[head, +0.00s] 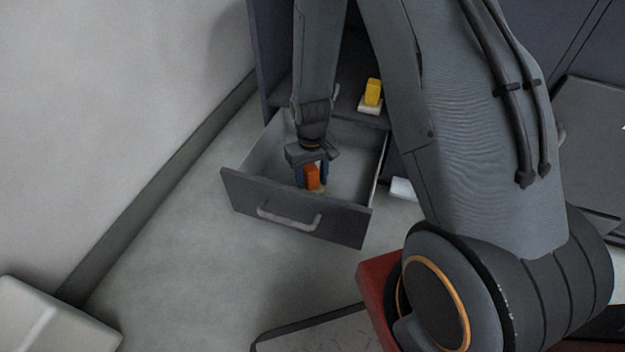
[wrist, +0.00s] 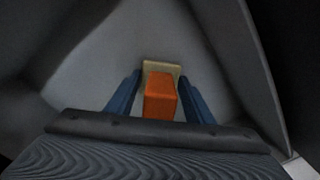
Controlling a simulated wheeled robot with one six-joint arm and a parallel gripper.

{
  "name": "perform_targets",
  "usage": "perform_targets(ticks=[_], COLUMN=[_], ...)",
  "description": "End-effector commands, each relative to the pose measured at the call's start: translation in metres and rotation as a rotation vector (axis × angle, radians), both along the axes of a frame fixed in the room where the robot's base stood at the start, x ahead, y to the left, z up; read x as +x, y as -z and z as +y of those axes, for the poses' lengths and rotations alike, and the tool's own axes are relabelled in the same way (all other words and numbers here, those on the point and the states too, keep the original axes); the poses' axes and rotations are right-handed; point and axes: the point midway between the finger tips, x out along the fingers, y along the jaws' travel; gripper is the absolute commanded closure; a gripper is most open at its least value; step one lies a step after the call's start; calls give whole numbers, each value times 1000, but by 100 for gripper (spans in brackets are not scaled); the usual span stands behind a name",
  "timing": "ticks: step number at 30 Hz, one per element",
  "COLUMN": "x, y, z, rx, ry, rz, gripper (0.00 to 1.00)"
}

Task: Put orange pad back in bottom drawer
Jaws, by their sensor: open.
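The orange pad (head: 312,177) is a small orange block with a pale yellowish base, inside the open bottom drawer (head: 290,211). My gripper (head: 312,176) reaches down into the drawer with its blue fingers on either side of the pad. In the wrist view the orange pad (wrist: 160,97) stands between the two open blue fingers (wrist: 160,98), with narrow gaps visible at its sides. Its pale base (wrist: 162,66) shows at the far end. The pad appears to rest on the drawer floor, though its underside is hidden.
A yellow block on a white base (head: 373,92) sits in the cabinet opening above the drawer. A white piece (head: 403,189) lies right of the drawer. A wall stands at left, and a pale box (head: 50,315) is at lower left. The floor before the drawer is clear.

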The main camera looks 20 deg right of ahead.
Motion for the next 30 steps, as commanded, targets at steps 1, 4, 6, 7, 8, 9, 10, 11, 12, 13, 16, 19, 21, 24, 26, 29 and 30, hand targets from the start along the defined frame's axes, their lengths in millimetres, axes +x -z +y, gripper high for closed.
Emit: perform_targets(ticks=[1,4,6,7,8,9,10,11,12,13,16,19,21,24,26,29,30], x=[0,-1,-1,-1,0,0,0,0,0,0,0,0,1,1,1,1,1], y=[-1,-7,-15,-20,-25,-32,-38,-44,-52,-58,-77,-94,-104,-114,-118,-122,-123], z=[0,0,0,0,0,0,0,0,0,0,0,0,0,0,0,0,0], rx=[0,0,0,0,0,0,0,0,0,0,0,0,0,0,0,0,0], ry=[0,0,0,0,0,0,0,0,0,0,0,0,0,0,0,0,0], rz=[1,1,0,0,-1,-2,-2,-2,-1,-1,-1,-1,-1,0,0,0,1], gripper=[52,52,52,52,52,52,52,52,52,52,52,52,52,52,52,52,52])
